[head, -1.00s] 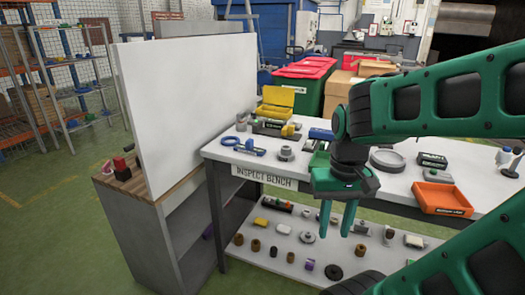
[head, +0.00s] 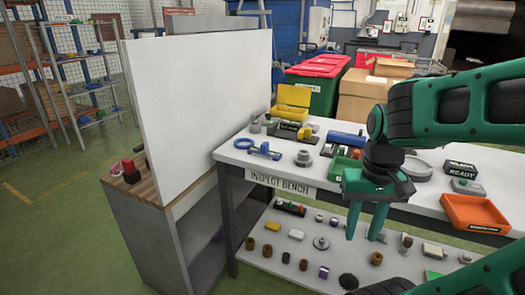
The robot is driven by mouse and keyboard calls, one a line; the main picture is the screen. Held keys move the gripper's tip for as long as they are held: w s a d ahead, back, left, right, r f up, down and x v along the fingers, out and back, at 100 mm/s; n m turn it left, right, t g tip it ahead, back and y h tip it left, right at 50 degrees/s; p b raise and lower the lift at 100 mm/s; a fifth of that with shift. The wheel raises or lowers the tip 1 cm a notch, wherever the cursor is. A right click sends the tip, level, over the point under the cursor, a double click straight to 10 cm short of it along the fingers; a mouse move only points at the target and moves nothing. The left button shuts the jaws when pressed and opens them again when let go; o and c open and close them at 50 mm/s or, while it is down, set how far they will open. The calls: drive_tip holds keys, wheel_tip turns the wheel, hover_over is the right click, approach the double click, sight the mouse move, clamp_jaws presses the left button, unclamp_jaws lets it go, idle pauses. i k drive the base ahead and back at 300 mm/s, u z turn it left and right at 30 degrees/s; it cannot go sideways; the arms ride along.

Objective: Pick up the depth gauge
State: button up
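My gripper (head: 364,226) hangs in front of the inspection bench (head: 320,183), with its two green fingers pointing down. The fingers are apart with nothing between them. I cannot tell for certain which item is the depth gauge. A blue tool with a flat bar (head: 264,151) lies near the bench's left front edge, beside a blue ring (head: 243,143); it could be the gauge. It is left of my gripper and apart from it. My arm hides part of the bench top.
A grey flanged part (head: 303,158), a green tray (head: 345,167), a yellow open box (head: 293,106) and an orange bin (head: 474,212) stand on the bench. The lower shelf (head: 270,257) holds several small parts. A white panel (head: 205,120) rises on a cabinet at left.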

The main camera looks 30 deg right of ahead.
sight(264, 152)
drive_tip(key=i, duration=0.85)
drive_tip(key=u, duration=0.05)
